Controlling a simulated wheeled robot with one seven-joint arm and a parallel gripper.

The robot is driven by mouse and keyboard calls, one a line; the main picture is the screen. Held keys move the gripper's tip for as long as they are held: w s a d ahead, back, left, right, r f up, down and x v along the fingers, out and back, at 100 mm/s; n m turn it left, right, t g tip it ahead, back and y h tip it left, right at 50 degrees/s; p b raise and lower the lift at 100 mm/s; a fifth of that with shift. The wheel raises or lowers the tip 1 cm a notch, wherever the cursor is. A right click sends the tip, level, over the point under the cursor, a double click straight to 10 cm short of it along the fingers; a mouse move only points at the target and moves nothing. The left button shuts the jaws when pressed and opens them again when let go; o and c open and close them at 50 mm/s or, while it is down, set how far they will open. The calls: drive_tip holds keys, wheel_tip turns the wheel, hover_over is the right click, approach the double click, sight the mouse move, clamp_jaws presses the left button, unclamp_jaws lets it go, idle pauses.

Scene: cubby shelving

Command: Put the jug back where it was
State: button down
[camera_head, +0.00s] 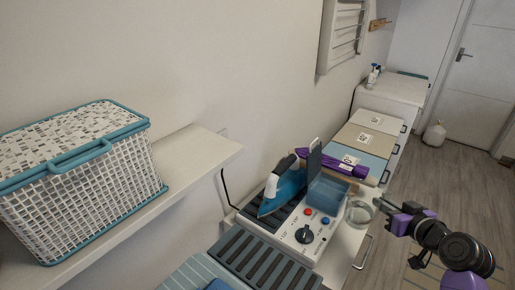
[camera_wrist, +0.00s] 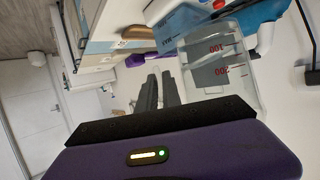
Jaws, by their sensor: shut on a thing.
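The jug is a small clear measuring jug with red marks, at the right end of the counter in the head view (camera_head: 360,213). In the wrist view the jug (camera_wrist: 218,72) looks tilted, just beyond the fingers. My gripper (camera_head: 380,207) comes from the right in the head view and is shut on the jug. In the wrist view its two dark fingers (camera_wrist: 160,93) are close together at the jug's left side. The exact grip point is hard to make out. I cannot tell whether the jug's base touches anything.
A blue iron (camera_head: 283,190) stands on a white ironing station with a knob (camera_head: 304,235), beside a blue-grey tank (camera_head: 327,192). A purple object (camera_head: 340,167) lies behind. A lidded white basket (camera_head: 80,180) is on the left shelf (camera_head: 190,160). Floor (camera_head: 440,180) is open at right.

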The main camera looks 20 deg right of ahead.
drive_tip(key=s+a+f+n+y, duration=0.1)
drive_tip(key=a, duration=0.8)
drive_tip(key=s+a+f+n+y, duration=0.1)
drive_tip(key=a+n+y, duration=0.1)
drive_tip(key=a, duration=0.7)
drive_tip(key=s+a+f+n+y, duration=0.1)
drive_tip(key=a+y, duration=0.1)
drive_tip(key=a, duration=0.8)
drive_tip(key=shift+s+f+g, duration=0.3)
drive_tip(key=shift+s+f, duration=0.1)
drive_tip(key=shift+d+r+h+p, duration=0.1)
drive_tip(key=shift+d+h+p, duration=0.15)
drive_tip(key=shift+p, duration=0.5)
